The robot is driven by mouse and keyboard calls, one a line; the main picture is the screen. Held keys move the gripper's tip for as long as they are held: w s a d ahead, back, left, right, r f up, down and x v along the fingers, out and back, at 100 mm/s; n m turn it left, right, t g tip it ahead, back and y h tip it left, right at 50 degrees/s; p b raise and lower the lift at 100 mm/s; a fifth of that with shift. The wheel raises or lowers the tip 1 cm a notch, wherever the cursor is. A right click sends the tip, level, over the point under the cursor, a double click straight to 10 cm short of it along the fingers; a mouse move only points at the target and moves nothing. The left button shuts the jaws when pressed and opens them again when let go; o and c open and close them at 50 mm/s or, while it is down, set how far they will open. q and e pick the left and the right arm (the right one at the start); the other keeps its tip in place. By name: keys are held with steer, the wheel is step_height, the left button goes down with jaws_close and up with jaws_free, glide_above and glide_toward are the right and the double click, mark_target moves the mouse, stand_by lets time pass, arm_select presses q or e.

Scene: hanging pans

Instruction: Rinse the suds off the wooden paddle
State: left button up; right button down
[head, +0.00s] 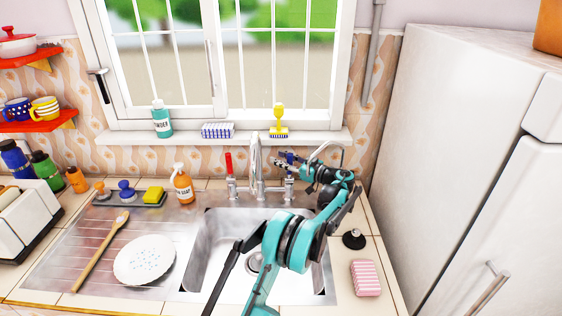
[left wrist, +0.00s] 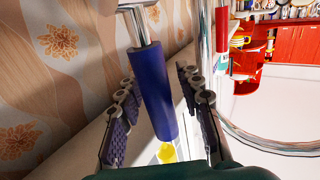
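The wooden paddle (head: 100,252) lies slantwise on the metal drainboard, left of the plate. Its upper end has a pale whitish patch; I cannot tell whether that is suds. The tap (head: 257,170) stands behind the sink (head: 210,245), with a red handle (head: 229,165) on its left and a blue handle (head: 289,186) on its right. My left gripper (head: 282,160) is at the blue handle. In the left wrist view the blue handle (left wrist: 157,92) stands between the open fingers of my left gripper (left wrist: 157,76), with gaps on both sides. My right gripper is out of view.
A white plate (head: 145,260) with blue specks lies beside the paddle. A black plug (head: 354,239) and a pink sponge (head: 366,278) lie right of the sink. My arm crosses above the sink.

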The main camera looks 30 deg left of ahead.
arm_select(q)
steer(key=shift+a, duration=0.1)
jaws_close()
steer(key=s+n+y, duration=0.1)
steer(key=s+d+n, duration=0.1)
steer(key=n, duration=0.1)
steer(key=shift+d+r+y+b, duration=0.15)
steer(key=shift+r+y+b, duration=0.05)
steer(key=shift+y+b, duration=0.2)
jaws_free()
